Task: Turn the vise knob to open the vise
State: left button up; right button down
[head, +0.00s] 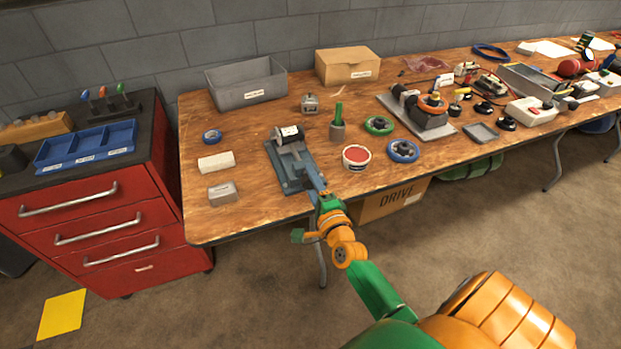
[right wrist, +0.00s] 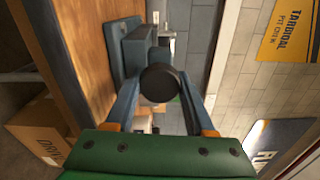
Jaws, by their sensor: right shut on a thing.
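The blue-grey vise (head: 287,181) stands near the front edge of the wooden workbench. A black and white cylindrical part (head: 288,133) sits at its far end; I cannot tell how firmly it is held. My right gripper (head: 322,194) is at the vise's near end, reaching in from the front. In the right wrist view the round black vise knob (right wrist: 160,82) lies between the two fingers of my right gripper (right wrist: 160,92), which are shut on it. In the head view the gripper hides the knob. My left gripper is in neither view.
A cardboard box (head: 385,203) stands under the bench.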

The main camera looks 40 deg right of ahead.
jog(key=n+p, duration=0.1)
jog(key=n, duration=0.5)
jog(key=shift+r+n+p, duration=0.1)
jog(key=shift+n+p, duration=0.2)
jog(key=shift+p, duration=0.1)
jog(key=n+p, duration=0.1)
jog(key=n, duration=0.4)
jog(key=n+p, duration=0.1)
jog(key=n, duration=0.4)
jog(key=shift+a+n, duration=0.1)
jog(key=shift+n, duration=0.3)
jog(key=n, duration=1)
jog(key=shift+a+n, duration=0.1)
jog(key=shift+n, duration=0.3)
jog(key=n, duration=0.2)
jog(key=n+b, duration=0.1)
jog(key=n, duration=0.1)
jog(key=shift+f+n, duration=0.2)
jog(key=shift+n, duration=0.1)
jog(key=n+b, duration=0.2)
jog(key=n, duration=0.3)
jog(key=shift+n+b, duration=0.8)
jog(key=shift+n, duration=1.7)
